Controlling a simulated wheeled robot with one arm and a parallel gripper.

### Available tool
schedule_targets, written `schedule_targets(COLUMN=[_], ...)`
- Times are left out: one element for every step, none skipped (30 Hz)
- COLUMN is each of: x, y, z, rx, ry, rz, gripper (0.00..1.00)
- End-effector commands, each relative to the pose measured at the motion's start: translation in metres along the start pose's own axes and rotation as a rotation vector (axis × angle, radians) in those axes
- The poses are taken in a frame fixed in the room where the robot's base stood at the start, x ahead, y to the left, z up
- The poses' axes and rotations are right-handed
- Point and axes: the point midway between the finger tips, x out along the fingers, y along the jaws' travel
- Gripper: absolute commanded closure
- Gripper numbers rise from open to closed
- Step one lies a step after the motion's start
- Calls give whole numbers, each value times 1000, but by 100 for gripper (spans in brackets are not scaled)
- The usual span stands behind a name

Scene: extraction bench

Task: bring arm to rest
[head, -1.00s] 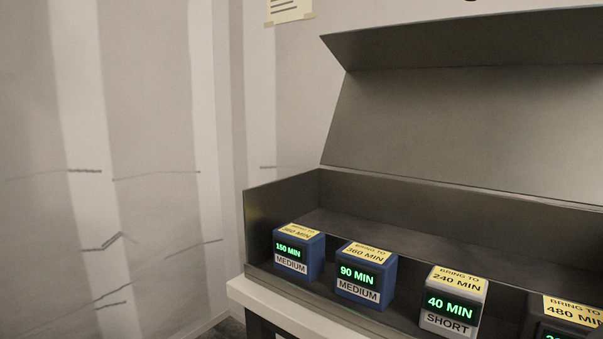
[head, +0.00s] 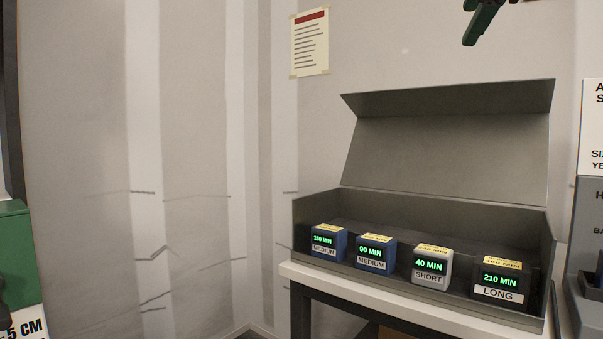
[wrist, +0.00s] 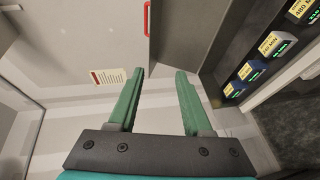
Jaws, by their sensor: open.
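My gripper (wrist: 158,100) shows in the wrist view with its two green fingers apart and nothing between them. In the head view its dark green finger end (head: 484,22) hangs at the top edge, above the open lid of the grey box (head: 450,160). It is clear of the box and touches nothing that I can see.
The grey box stands on a white-topped bench (head: 400,308). In it sit two blue timer blocks (head: 376,254), a light grey one (head: 431,265) and a black one (head: 500,281). A notice (head: 310,43) is on the wall. A grey unit (head: 587,270) stands at right, a green object (head: 15,262) at left.

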Motion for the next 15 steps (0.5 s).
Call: schedule_targets(x=[0, 0, 3, 4, 6, 9, 10, 12, 14, 16, 18, 21, 24, 27, 30], y=[0, 0, -3, -6, -8, -11, -13, -15, -18, -21, -24, -28, -32, -36, -42], z=[0, 0, -1, -2, -2, -4, -4, -5, -6, -6, -7, -8, -10, -11, -12], rx=[0, 0, 4, 7, 9, 12, 16, 20, 24, 28, 33, 39, 42, 48, 55], ry=[0, 0, 0, 0, -1, -1, -2, -2, -2, -3, -3, -4, -5, -6, -7], rz=[0, 0, -11, -17, -24, -34, -40, -47, -55, -62, -70, -83, -93, -105, -120], gripper=[50, 50, 50, 50, 50, 50, 50, 50, 50, 50, 50, 50, 50, 50, 50])
